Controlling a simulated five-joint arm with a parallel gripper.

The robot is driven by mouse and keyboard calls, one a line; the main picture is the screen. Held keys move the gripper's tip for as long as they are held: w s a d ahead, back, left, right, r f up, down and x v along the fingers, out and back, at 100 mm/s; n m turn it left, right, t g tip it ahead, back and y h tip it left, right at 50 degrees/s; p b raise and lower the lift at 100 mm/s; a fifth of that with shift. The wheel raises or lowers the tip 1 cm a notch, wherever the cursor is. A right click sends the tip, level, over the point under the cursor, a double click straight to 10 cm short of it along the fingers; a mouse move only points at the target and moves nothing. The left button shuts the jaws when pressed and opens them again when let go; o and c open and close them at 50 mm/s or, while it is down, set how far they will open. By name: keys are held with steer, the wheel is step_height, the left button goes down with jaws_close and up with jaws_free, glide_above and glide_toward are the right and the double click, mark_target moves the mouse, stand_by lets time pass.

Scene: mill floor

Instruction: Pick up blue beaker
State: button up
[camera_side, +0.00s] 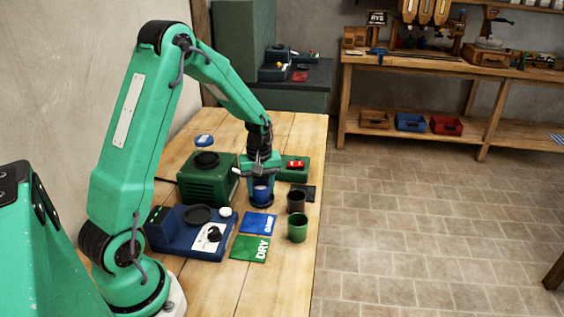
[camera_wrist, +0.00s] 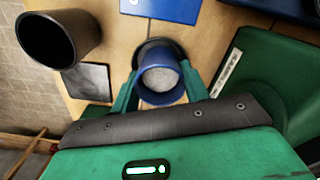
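The blue beaker (camera_side: 261,196) stands upright on the wooden bench, seemingly on a dark round base, in the side view. In the wrist view the blue beaker (camera_wrist: 162,97) holds pale, grainy contents. My gripper (camera_side: 261,186) points down at it, with the beaker between the green fingers. The fingers of my gripper (camera_wrist: 160,88) flank the beaker closely in the wrist view. I cannot tell whether they press on it or leave a small gap.
A dark cup (camera_side: 296,201) and a green cup (camera_side: 298,228) stand to the right. Blue (camera_side: 258,223) and green (camera_side: 250,248) cards lie in front. A green box (camera_side: 208,181) and blue scale (camera_side: 190,240) stand left. A green switch box (camera_side: 294,171) is behind.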

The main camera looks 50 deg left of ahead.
steer(key=c, duration=0.3)
steer(key=shift+r, duration=0.15)
steer(key=shift+r, duration=0.55)
steer(key=r, duration=0.3)
steer(key=shift+d+r, duration=0.1)
steer(key=shift+d, duration=0.2)
steer(key=d+r, duration=0.2)
steer(key=d, duration=0.1)
steer(key=s+d+r, duration=0.1)
steer(key=d+r, duration=0.1)
steer(key=d, duration=0.2)
steer(key=d+r, duration=0.2)
steer(key=d, duration=0.2)
steer(key=shift+s+r, duration=0.25)
steer(key=shift+s, duration=0.1)
steer(key=shift+w, duration=0.15)
steer(key=shift+w+d+r+n, duration=0.1)
steer(key=shift+w+d+n, duration=0.55)
steer(key=shift+w+n, duration=1)
steer(key=shift+w+d+n, duration=0.6)
steer(key=shift+w+n, duration=0.8)
steer(key=shift+w, duration=0.3)
steer(key=shift+w+d+r+n, duration=0.1)
steer(key=shift+w+d+n, duration=0.55)
steer(key=shift+w+n, duration=1)
